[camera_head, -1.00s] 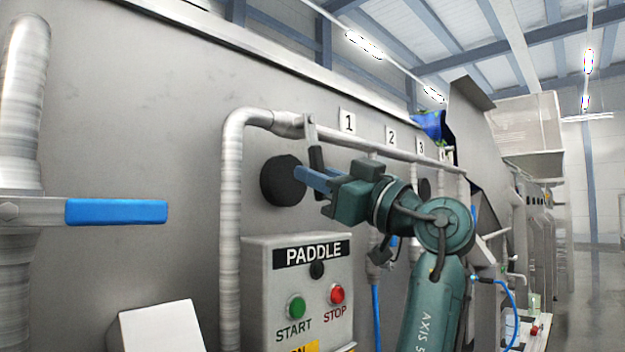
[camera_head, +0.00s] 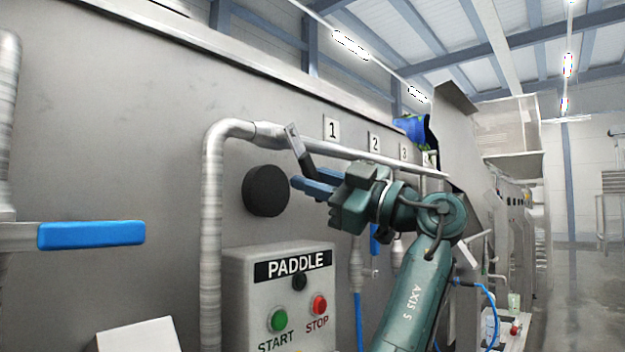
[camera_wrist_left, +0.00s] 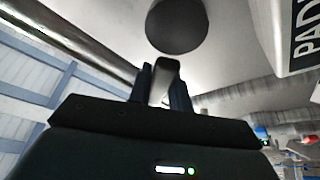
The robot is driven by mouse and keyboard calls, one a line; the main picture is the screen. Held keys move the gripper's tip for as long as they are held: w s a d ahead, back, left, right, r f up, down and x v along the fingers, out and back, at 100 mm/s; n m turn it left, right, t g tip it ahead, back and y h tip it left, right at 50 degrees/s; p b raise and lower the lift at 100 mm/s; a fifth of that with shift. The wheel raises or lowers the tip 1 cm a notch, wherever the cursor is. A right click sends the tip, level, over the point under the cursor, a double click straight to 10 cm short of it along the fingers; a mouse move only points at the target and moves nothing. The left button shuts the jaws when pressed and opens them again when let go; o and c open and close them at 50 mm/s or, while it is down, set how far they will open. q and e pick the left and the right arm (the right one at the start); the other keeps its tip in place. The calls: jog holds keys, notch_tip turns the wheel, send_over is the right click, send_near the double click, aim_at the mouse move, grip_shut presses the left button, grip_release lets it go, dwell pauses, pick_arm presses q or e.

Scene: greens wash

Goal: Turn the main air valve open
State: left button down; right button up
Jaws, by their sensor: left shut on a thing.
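The main air valve lever (camera_head: 299,150) sits on the upper metal pipe, left of the number 1 plate. It has a flat grey upper part and a dark grip, and it leans with its lower end to the right. My left gripper (camera_head: 303,186) reaches it from the right, its blue fingers around the lower end of the grip. In the left wrist view the lever's grip (camera_wrist_left: 163,80) stands between the two dark fingers (camera_wrist_left: 163,90). The fingers hide part of the grip. My right gripper is out of view.
A round black knob (camera_head: 266,190) sticks out of the wall just left of the fingers. A PADDLE box (camera_head: 290,285) with START and STOP buttons is below. A blue-handled lever (camera_head: 91,234) is at the left. The pipe (camera_head: 212,240) bends down beside the knob.

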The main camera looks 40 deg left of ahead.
pick_arm(q)
jog(key=c, duration=1.3)
grip_release()
jog(key=b+v, duration=0.2)
jog(key=v, duration=1.1)
jog(key=shift+d, duration=0.1)
